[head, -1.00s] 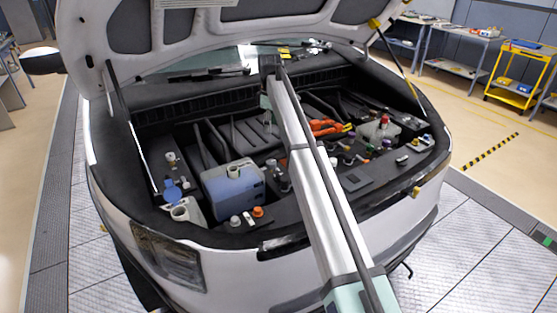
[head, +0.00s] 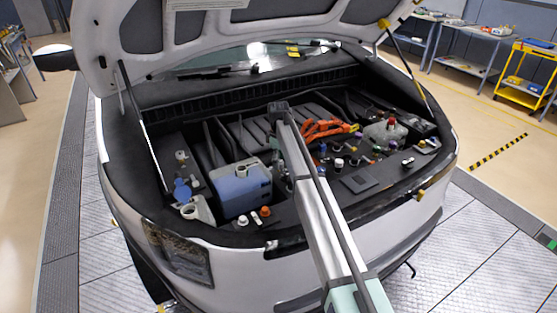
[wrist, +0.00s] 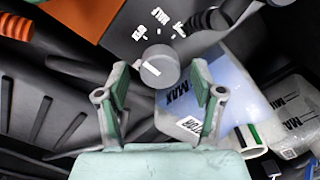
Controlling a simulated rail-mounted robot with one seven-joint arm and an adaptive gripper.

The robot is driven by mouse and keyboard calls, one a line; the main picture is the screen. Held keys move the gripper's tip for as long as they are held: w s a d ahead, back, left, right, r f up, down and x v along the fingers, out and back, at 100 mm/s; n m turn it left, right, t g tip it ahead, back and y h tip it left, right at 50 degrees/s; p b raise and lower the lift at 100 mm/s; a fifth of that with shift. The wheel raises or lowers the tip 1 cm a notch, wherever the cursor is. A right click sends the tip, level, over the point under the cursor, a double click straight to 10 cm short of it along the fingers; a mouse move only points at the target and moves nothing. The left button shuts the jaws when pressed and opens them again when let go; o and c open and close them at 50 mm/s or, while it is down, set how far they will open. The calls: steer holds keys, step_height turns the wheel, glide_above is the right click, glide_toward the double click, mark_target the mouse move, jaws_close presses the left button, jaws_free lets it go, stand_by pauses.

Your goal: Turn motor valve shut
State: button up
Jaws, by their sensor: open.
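A round grey valve knob (wrist: 160,68) with a white pointer bar shows in the wrist view. White lettering (wrist: 160,18) stands around its far side, too small to read surely. A label (wrist: 189,124) ending in "TOR" lies just below the knob, partly hidden by the right finger. My gripper (wrist: 158,82) is open, its two green-padded fingers on either side of the knob's near part. I cannot tell whether they touch it. In the head view my arm hides the gripper and the knob.
A translucent blue tank (head: 240,187) stands left of my arm in the engine bay. Orange cables (head: 322,129) and a whitish reservoir (head: 385,133) are to the right. The raised hood hangs above. Ribbed hoses (wrist: 210,20) lie close to the knob.

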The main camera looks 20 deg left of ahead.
steer(key=shift+f, duration=0.4)
steer(key=shift+c, duration=0.3)
steer(key=c, duration=1.1)
